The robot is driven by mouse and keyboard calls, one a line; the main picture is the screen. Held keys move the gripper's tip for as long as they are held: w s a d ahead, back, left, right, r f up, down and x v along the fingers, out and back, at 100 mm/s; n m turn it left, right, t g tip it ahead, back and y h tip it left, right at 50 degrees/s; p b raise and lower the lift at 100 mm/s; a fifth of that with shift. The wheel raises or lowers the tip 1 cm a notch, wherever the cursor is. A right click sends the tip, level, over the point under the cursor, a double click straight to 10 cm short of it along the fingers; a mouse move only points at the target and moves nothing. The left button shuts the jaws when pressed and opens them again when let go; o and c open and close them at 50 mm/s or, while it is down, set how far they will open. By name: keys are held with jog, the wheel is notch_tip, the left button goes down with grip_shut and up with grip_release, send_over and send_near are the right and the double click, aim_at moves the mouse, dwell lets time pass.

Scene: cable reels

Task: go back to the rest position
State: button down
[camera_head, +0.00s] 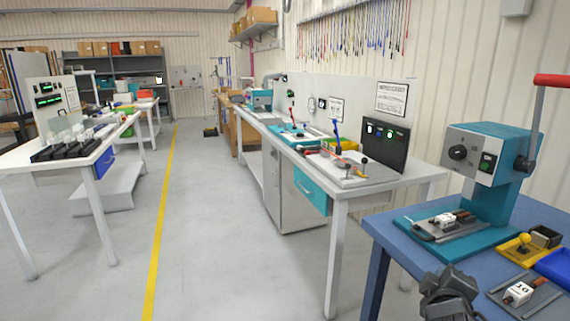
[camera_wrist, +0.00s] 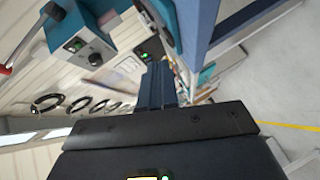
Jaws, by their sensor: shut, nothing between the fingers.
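My gripper (camera_head: 450,290) shows dark grey at the bottom right of the head view, in front of the blue bench's near edge. In the wrist view its fingers (camera_wrist: 157,82) are together with nothing between them. The wrist view is turned sideways and shows the teal press upper left and open floor at right. No object is held.
The blue bench (camera_head: 384,232) carries a teal lever press (camera_head: 490,150), a fixture with a white block marked 10 (camera_head: 518,293), a yellow tray (camera_head: 522,248) and a blue bin (camera_head: 556,266). A white bench (camera_head: 400,186) stands beyond. The grey floor aisle (camera_head: 225,250) is clear.

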jog(key=s+a+f+m+y, duration=0.1)
jog(key=s+a+f+y, duration=0.2)
jog(key=s, duration=0.6)
jog(key=s+a+f+m+y, duration=0.1)
jog(key=s+a+f, duration=0.25)
jog(key=s, duration=0.45)
jog(key=s+a+f+y, duration=0.1)
jog(key=s+a+f, duration=0.1)
jog(key=s+f, duration=0.5)
jog(key=s+r+m, duration=0.2)
jog(key=s+r, duration=0.2)
jog(key=s, duration=0.3)
jog(key=s+a+r+m+t+y, duration=0.1)
jog(key=s+r, duration=0.3)
jog(key=s, duration=0.4)
jog(key=s+r+m+y, duration=0.1)
jog(key=s+r+m, duration=0.2)
jog(key=s+r, duration=0.2)
jog(key=s, duration=0.3)
jog(key=shift+a+t, duration=0.3)
